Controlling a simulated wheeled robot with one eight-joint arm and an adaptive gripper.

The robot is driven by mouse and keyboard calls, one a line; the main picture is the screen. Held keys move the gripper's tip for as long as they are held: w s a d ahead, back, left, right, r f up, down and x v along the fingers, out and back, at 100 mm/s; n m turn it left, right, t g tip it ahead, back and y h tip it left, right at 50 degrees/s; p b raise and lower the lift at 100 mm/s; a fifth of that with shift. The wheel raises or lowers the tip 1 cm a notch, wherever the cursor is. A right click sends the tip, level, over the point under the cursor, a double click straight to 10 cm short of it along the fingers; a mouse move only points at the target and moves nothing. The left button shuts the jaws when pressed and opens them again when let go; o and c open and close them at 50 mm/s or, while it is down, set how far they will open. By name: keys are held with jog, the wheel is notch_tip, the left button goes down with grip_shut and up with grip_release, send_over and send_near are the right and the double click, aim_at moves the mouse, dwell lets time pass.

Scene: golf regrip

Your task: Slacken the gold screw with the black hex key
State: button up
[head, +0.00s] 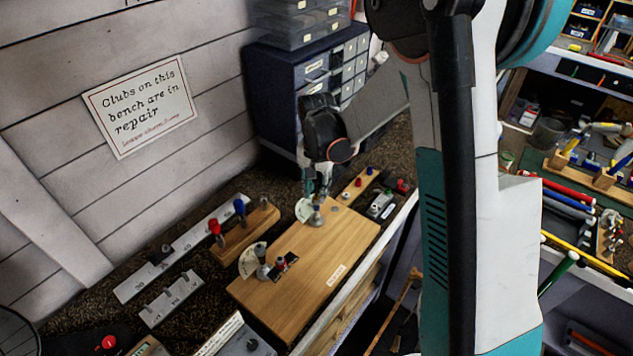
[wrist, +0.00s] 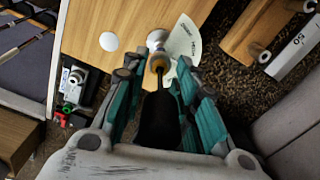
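In the wrist view, the black hex key's handle (wrist: 158,122) lies between the teal fingers of my gripper (wrist: 159,76), which look closed around it. A gold-coloured part (wrist: 160,62) shows just beyond the handle, at a silver post (wrist: 157,39); I cannot tell whether it is the gold screw or part of the key. A white printed dial (wrist: 184,40) lies beside the post. In the head view, my gripper (head: 318,184) points down over the silver post (head: 316,217) at the far end of the wooden block (head: 335,240). The contact at the screw is hidden.
A second post (head: 262,262) with its own dial stands at the block's near left. A wooden rack (head: 246,230) holds red-handled and blue-handled tools to the left. A smaller rack (head: 357,186) stands to the right. Blue drawers (head: 300,85) rise behind my gripper.

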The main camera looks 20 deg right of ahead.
grip_shut()
dwell(0.8)
jog(key=n+b, duration=0.1)
jog(key=n, duration=0.1)
jog(key=shift+f+n, duration=0.15)
jog(key=shift+n, duration=0.15)
jog(key=c, duration=0.5)
grip_release()
jog(key=shift+n+b, duration=0.3)
jog(key=shift+n, duration=0.5)
jog(key=shift+c, duration=0.2)
grip_shut()
jog(key=shift+r, duration=0.35)
jog(key=shift+r+p, duration=0.95)
jog(key=shift+r, duration=0.35)
